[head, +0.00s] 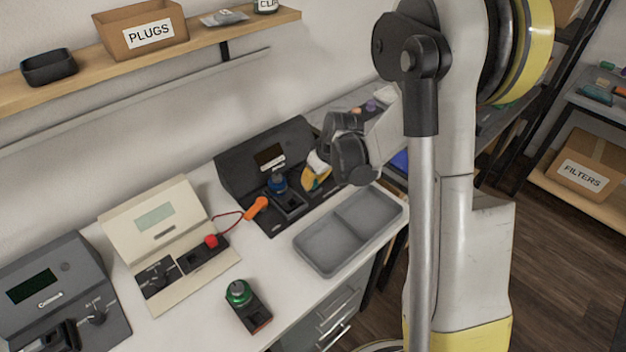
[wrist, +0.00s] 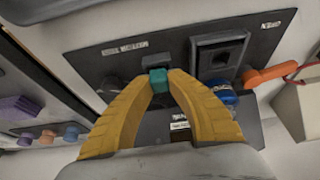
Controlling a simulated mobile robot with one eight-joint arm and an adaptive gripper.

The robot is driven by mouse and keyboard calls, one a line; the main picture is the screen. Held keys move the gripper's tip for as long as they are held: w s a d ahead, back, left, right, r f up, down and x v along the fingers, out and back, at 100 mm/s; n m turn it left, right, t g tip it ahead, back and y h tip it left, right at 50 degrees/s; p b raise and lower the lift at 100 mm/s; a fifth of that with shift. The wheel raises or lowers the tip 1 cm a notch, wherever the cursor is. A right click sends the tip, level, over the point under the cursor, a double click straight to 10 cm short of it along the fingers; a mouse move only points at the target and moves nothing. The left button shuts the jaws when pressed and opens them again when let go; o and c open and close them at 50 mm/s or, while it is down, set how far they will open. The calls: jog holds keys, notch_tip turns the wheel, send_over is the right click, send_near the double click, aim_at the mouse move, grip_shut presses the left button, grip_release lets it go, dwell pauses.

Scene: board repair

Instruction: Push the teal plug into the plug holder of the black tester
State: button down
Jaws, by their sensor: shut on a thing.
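My gripper (head: 307,186) is shut on the teal plug (wrist: 158,80), with its yellow fingertips on either side of it in the wrist view (wrist: 160,84). The plug is at the panel of the black tester (head: 232,160), whose panel fills the upper middle of the wrist view (wrist: 125,58). A small dark block (wrist: 156,61), seemingly the plug holder, is directly behind the plug. I cannot tell whether the plug is inside it or only against it. In the head view the fingers hide the plug.
A square dark fixture (wrist: 219,52), a blue knob (wrist: 222,92) and an orange-handled probe (wrist: 270,75) are beside the fingers. A grey two-part tray (head: 317,257) lies in front of the tester. A cream tester (head: 130,222) and a green-topped device (head: 247,309) are to the left.

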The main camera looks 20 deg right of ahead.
jog(key=c, duration=1)
grip_release()
jog(key=shift+r, duration=0.1)
jog(key=shift+r+p, duration=3.15)
jog(key=shift+r, duration=1.3)
